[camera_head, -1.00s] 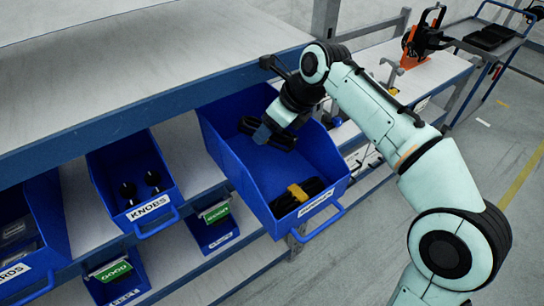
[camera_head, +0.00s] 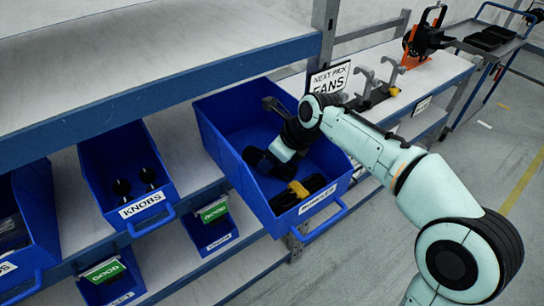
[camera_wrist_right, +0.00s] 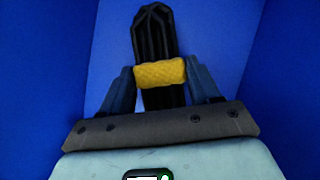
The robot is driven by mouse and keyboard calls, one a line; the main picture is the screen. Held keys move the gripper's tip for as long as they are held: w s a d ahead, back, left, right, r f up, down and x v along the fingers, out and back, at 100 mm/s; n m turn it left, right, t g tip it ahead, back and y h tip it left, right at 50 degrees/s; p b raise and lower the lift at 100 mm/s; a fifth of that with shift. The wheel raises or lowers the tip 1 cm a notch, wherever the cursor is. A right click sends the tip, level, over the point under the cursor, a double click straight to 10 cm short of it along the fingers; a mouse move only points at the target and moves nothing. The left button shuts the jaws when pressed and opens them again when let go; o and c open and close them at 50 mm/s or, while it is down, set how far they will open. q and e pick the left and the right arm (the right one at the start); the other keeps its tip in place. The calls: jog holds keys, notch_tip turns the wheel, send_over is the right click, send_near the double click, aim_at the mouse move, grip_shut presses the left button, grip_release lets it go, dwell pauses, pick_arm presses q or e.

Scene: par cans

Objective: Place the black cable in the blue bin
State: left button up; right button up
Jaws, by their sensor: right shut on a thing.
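The large blue bin (camera_head: 237,182) sits tilted on the shelf in the middle of the head view. My right gripper (camera_head: 268,163) is down inside it and is shut on a black cable (camera_head: 254,157). In the wrist view the held black cable (camera_wrist_right: 152,35) shows as a bundled loop with a yellow band, pinched between the two fingers (camera_wrist_right: 162,85). Blue bin walls surround it. Another black cable (camera_head: 316,184) with a yellow band lies at the bin's front end. Whether the held cable touches the bin floor cannot be told. My left gripper is out of view.
A blue bin marked KNOBS (camera_head: 125,165) stands to the left, with smaller bins below. A sign reading FANS (camera_head: 328,83) and a side bench are at the back right.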

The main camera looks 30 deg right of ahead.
jog(key=shift+f, duration=0.1)
jog(key=o, duration=1.3)
jog(key=shift+s+r, duration=0.1)
jog(key=shift+r, duration=0.3)
jog(key=p+v, duration=0.2)
jog(key=v, duration=0.9)
jog(key=shift+r, duration=0.2)
jog(key=shift+s, duration=0.15)
